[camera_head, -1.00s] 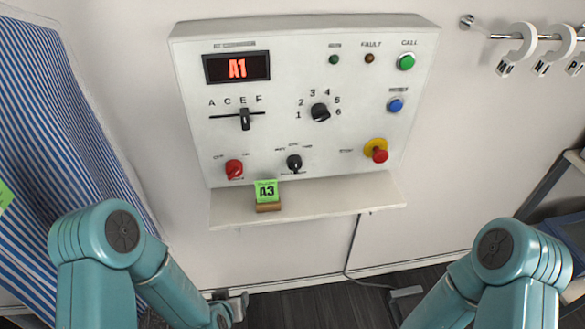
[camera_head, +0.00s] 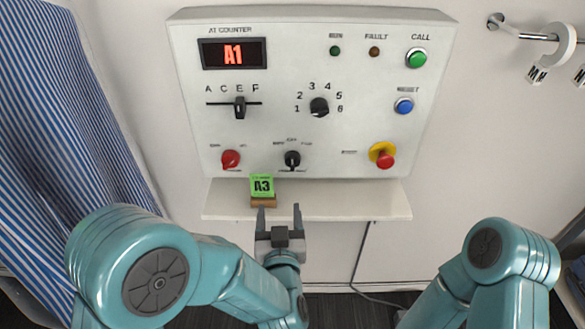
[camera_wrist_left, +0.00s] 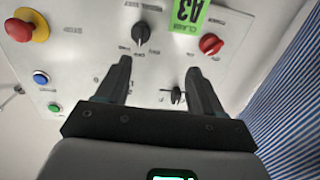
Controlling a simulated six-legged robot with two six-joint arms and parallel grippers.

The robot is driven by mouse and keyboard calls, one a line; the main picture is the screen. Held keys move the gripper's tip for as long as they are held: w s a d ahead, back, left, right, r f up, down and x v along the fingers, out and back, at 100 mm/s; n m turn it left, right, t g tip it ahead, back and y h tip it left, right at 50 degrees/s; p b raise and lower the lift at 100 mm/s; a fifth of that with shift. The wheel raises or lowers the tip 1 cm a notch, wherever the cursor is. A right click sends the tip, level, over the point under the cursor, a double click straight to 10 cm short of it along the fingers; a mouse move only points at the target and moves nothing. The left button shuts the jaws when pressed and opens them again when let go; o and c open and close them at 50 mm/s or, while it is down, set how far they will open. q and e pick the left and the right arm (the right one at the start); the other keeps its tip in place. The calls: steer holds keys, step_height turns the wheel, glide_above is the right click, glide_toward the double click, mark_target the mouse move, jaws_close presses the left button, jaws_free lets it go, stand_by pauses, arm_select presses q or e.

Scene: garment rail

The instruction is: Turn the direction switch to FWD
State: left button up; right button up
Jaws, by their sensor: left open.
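The direction switch (camera_head: 292,159) is a small black knob low on the white control panel (camera_head: 225,145), with small labels over it. Its handle looks roughly upright in the head view; its exact setting is too small to read surely. In the left wrist view the panel appears turned over, and the black knob (camera_wrist_left: 140,33) is beyond the fingertips, apart from them. My left gripper (camera_head: 279,210) is open and empty, below the switch and in front of the shelf. Its two fingers also show in the wrist view (camera_wrist_left: 159,64). My right gripper is out of view.
A white shelf (camera_head: 350,200) juts out under the panel, carrying a green A3 card (camera_head: 262,186) on a wooden block. A red knob (camera_head: 230,160) is left of the switch; a red stop button (camera_head: 385,160) is right. A striped cloth (camera_head: 70,120) hangs at left.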

arm_select(q)
steer(key=d+h, duration=0.1)
steer(key=d, duration=0.1)
steer(key=p, duration=0.5)
glide_toward(293, 165)
steer(key=shift+m, duration=0.4)
steer(key=w, duration=0.9)
steer(key=shift+w+a, duration=0.15)
steer(key=shift+w, duration=0.15)
steer(key=c, duration=1)
